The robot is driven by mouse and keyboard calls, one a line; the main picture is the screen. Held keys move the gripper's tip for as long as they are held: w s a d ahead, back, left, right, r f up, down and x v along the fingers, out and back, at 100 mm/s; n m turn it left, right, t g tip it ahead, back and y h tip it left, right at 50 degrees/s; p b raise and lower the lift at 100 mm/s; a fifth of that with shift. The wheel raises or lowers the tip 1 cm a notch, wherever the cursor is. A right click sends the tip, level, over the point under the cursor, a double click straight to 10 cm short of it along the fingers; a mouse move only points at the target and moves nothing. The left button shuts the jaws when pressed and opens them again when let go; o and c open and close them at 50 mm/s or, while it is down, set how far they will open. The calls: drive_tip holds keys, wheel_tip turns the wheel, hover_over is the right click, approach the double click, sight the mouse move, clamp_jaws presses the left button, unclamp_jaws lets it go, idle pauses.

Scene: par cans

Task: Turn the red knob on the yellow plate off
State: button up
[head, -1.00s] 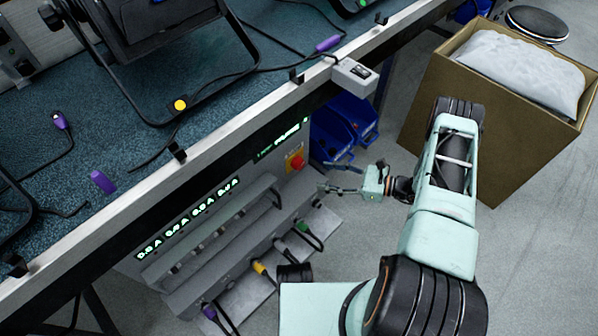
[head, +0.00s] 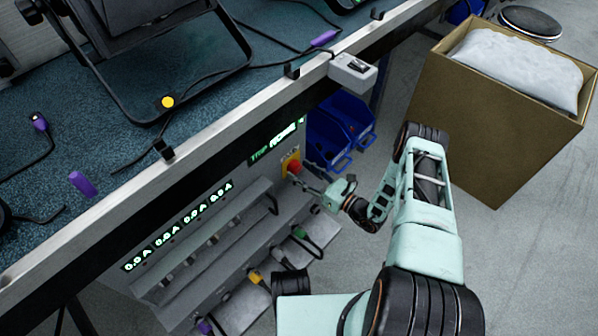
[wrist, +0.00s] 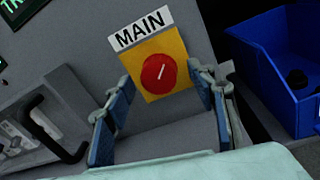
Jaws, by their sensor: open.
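The red knob (wrist: 158,73) with a white line on its face sits on the yellow plate (wrist: 178,45) under a "MAIN" label. The white line is tilted, running from lower left to upper right in the wrist view. In the head view the red knob (head: 293,168) and yellow plate (head: 287,158) are on the front of the grey panel, under the bench. My gripper (wrist: 160,85) is open, with one blue-padded finger on each side of the knob in the wrist view. I cannot tell whether the fingers touch it. In the head view my gripper (head: 312,183) is close in front of the knob.
A blue bin (wrist: 283,60) stands right of the panel. A black handle (wrist: 50,135) juts out at left. The bench edge (head: 220,128) runs above the panel, with a grey switch box (head: 352,72) on it. A cardboard box (head: 490,125) stands at right.

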drive_tip(key=shift+w+a, duration=0.45)
drive_tip(key=shift+a, duration=0.1)
drive_tip(key=c, duration=1.2)
drive_tip(key=shift+o, duration=0.2)
